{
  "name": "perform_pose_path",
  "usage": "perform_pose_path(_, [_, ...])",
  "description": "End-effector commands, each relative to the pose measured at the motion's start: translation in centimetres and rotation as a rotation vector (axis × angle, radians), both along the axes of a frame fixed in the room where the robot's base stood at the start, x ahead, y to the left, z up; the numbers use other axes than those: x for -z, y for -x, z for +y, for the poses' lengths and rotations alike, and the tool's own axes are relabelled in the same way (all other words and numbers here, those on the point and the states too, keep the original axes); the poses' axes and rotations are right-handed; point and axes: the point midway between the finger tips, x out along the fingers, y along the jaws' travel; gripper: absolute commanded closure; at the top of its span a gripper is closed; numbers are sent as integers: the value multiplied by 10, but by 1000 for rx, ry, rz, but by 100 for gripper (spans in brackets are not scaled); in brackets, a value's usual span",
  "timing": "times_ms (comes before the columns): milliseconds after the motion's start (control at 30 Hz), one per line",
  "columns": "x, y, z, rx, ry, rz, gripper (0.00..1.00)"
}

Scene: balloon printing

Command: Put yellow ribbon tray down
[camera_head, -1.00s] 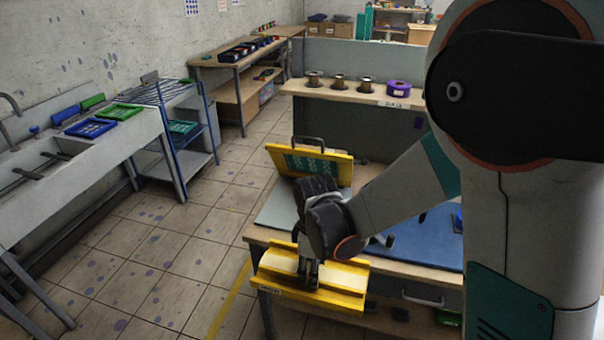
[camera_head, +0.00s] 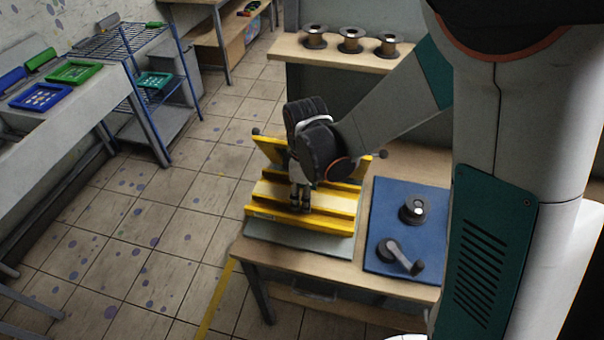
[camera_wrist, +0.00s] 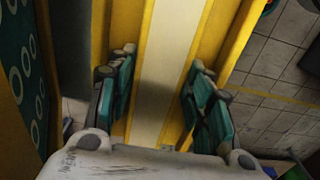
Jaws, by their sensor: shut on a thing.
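The yellow ribbon tray (camera_head: 335,207), a long yellow piece with a cream middle, is level over the grey-green mat (camera_head: 290,236) at the table's left end. My gripper (camera_head: 300,205) points down, shut on the tray near its middle. Whether the tray touches the mat cannot be told. In the wrist view the teal-padded fingers of my gripper (camera_wrist: 158,90) straddle the cream strip of the tray (camera_wrist: 168,50). A yellow frame (camera_head: 268,148) stands tilted behind the tray, partly hidden by my gripper. Its teal patterned panel (camera_wrist: 25,75) shows at the left of the wrist view.
A blue mat (camera_head: 385,225) to the right holds a spool (camera_head: 412,211) and a dark handled tool (camera_head: 400,257). Several spools stand on the back shelf (camera_head: 390,66). A sink counter and rack line the left; the tiled floor between is clear.

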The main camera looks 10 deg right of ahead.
Motion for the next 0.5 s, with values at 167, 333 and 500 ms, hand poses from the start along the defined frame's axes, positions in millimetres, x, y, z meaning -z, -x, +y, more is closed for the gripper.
perform_pose_path(167, [1, 0, 0, 0, 0, 0, 87])
perform_pose_path(333, [8, 0, 0, 0, 0, 0, 87])
perform_pose_path(500, [22, 0, 0, 0, 0, 0, 87])
